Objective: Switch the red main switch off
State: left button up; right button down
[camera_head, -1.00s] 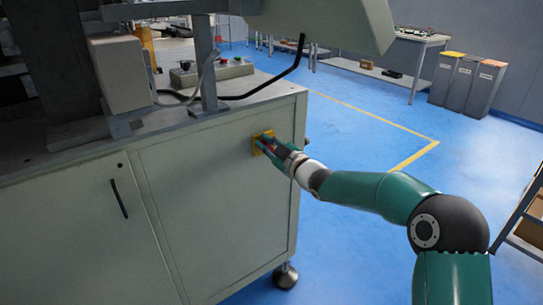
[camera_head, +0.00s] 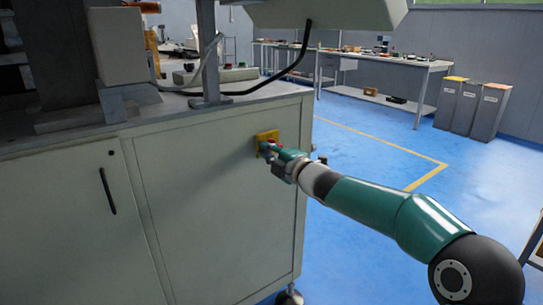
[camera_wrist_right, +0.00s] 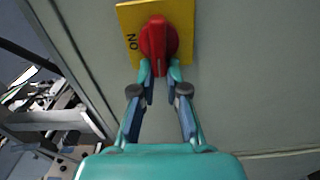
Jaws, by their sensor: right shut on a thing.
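The red main switch (camera_wrist_right: 158,42) sits on a yellow plate (camera_wrist_right: 184,15) on the cabinet's side, and the plate carries the word "ON". In the head view the yellow plate (camera_head: 265,136) shows behind my right gripper (camera_head: 269,149), with a bit of red at the fingertips. In the right wrist view my right gripper (camera_wrist_right: 159,72) has its two fingertips on either side of the lower end of the red handle, shut on it. The handle's long side runs roughly up and down in that view. My left gripper is not in view.
The switch is on the grey cabinet (camera_head: 220,210) of the machine. A door handle (camera_head: 107,191) is further left on it. A cable hangs above the worktop. Blue floor to the right is free; bins (camera_head: 470,108) and a bench (camera_head: 400,62) stand far back.

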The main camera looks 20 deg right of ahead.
jog(key=shift+w+d+f+n, duration=0.15)
jog(key=shift+d+n, duration=0.15)
jog(key=shift+d, duration=0.15)
jog(key=c, duration=1.2)
grip_release()
jog(key=shift+a, duration=0.1)
jog(key=v, duration=1.2)
